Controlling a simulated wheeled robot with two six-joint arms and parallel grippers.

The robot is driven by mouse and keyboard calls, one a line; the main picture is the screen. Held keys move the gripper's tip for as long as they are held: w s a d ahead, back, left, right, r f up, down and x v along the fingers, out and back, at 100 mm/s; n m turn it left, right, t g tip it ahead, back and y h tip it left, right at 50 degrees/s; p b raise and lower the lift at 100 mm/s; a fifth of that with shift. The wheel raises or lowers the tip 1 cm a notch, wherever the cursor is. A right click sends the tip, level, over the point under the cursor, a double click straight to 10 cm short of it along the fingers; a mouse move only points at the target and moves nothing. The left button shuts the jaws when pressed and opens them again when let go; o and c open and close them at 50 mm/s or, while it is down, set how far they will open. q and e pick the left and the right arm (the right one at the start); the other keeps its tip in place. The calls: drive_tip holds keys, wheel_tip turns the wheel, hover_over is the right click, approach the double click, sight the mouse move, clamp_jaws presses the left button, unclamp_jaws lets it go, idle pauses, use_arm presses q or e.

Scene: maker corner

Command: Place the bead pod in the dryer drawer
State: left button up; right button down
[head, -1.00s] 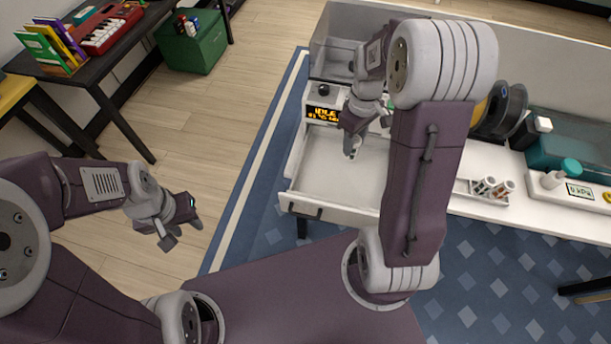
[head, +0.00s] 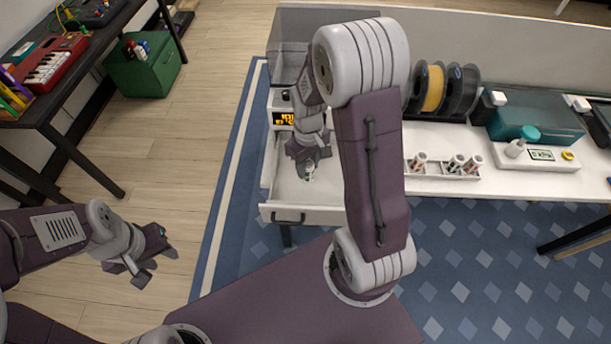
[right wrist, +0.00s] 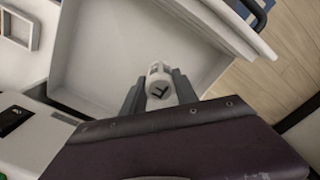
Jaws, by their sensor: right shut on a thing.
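The bead pod (right wrist: 159,86), a small white cylinder with a dark mark on its end, is between the fingers of my right gripper (right wrist: 158,98) in the right wrist view. In the head view the right gripper (head: 307,166) is shut on the pod (head: 308,174), over the pulled-out white dryer drawer (head: 325,213). The drawer's inside (right wrist: 100,55) looks empty around the pod. I cannot tell whether the pod touches the drawer floor. My left gripper (head: 153,263) is open and empty, left of the drawer over the floor.
The dryer's lit display (head: 284,118) is behind the drawer. To the right, a rack (head: 440,174) holds several similar pods, with filament spools (head: 432,88) behind. A black desk (head: 75,120) and green box (head: 143,72) stand at the left.

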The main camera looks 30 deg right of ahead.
drive_tip(key=shift+a+f, duration=0.3)
drive_tip(key=shift+a, duration=0.3)
wheel_tip(320, 180, down, 4)
drive_tip(key=shift+r+b, duration=0.25)
drive_tip(key=shift+b, duration=0.05)
drive_tip(key=shift+w+f, duration=0.1)
drive_tip(key=shift+f, duration=0.2)
